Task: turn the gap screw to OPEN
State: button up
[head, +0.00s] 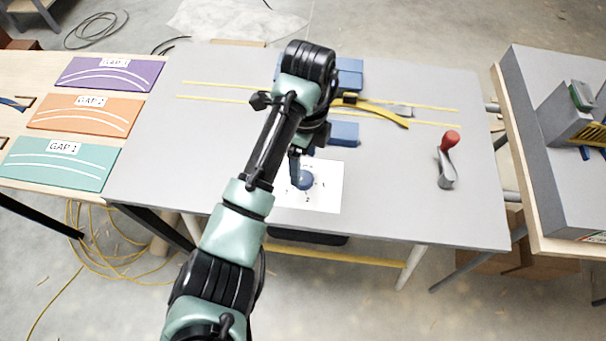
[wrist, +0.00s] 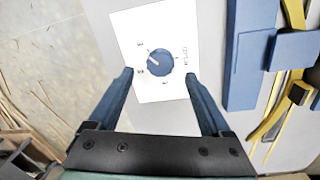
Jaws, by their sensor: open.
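The gap screw is a round blue knob (wrist: 160,63) on a white card (wrist: 128,30) with small marks around it. A pale pointer line on the knob points to the upper left in the wrist view, away from the longer word at the card's right; the marks are too small to read surely. In the head view the knob (head: 306,181) is partly hidden by my gripper (head: 297,168). My gripper (wrist: 158,74) is open, with one blue finger on each side of the knob in the wrist view. I cannot tell whether the fingers touch it.
Blue blocks (head: 344,133) and a yellow curved strip (head: 385,114) lie behind the card on the grey table (head: 400,205). A red-knobbed lever (head: 447,165) stands at the right. Purple (head: 110,75), orange (head: 85,115) and teal (head: 62,163) gap panels lie at the left.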

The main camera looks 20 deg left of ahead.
aim_at(303, 177)
jog(key=shift+s+f, duration=0.15)
jog(key=shift+f, duration=2.2)
grip_shut()
